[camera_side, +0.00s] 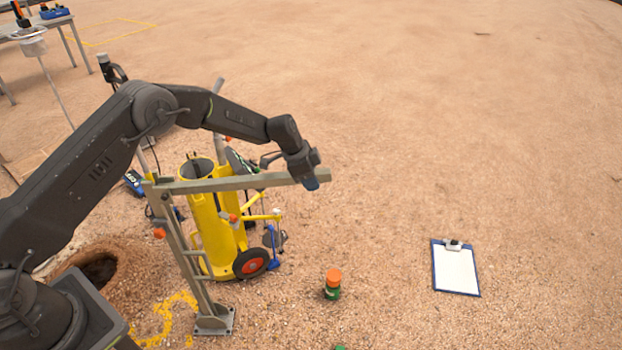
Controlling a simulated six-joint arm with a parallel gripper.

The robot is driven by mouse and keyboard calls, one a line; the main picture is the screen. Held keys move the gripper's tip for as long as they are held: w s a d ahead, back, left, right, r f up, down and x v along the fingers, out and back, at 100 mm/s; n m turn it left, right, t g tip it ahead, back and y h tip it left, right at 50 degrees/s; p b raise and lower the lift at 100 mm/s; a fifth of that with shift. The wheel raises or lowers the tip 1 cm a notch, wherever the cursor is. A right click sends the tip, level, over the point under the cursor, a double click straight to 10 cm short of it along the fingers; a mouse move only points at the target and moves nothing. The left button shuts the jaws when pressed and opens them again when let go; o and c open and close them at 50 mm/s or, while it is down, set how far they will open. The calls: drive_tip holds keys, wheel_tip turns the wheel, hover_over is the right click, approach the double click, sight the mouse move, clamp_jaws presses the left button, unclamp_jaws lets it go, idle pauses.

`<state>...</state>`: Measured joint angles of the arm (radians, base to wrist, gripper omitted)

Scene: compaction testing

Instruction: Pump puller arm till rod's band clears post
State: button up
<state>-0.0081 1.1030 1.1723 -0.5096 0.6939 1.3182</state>
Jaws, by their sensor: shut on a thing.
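The puller is a grey metal frame with upright posts (183,255) on a foot plate (214,321). Its long arm (240,183) lies almost level across the top, its right end slightly higher. My gripper (310,178) is at the right end of this arm and shut on it; a blue part shows there, and the fingers are hard to make out. A dark-topped upright (104,66) rises behind my arm, which hides its lower part. I cannot tell whether this is the rod. I cannot make out the rod's band or its height against the post.
A yellow wheeled cylinder (212,228) stands close behind the puller. A hole (101,268) is at the left. A table (60,22) is at the back left. The right ground is mostly clear.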

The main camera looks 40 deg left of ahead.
clamp_jaws()
drive_tip(key=shift+r, duration=0.55)
drive_tip(key=s+a+r+t+h, duration=0.1)
drive_tip(key=s+a+r+h, duration=0.1)
drive_tip(key=r, duration=0.6)
drive_tip(key=s+a+r+t+h, duration=0.2)
drive_tip(key=a+r, duration=0.3)
drive_tip(key=r, duration=0.4)
drive_tip(key=s+a+r+t+h, duration=0.2)
drive_tip(key=s+a+r+h, duration=0.1)
drive_tip(key=r, duration=0.5)
drive_tip(key=shift+s+a+r, duration=0.25)
drive_tip(key=shift+s+a, duration=0.2)
drive_tip(key=o, duration=0.8)
unclamp_jaws()
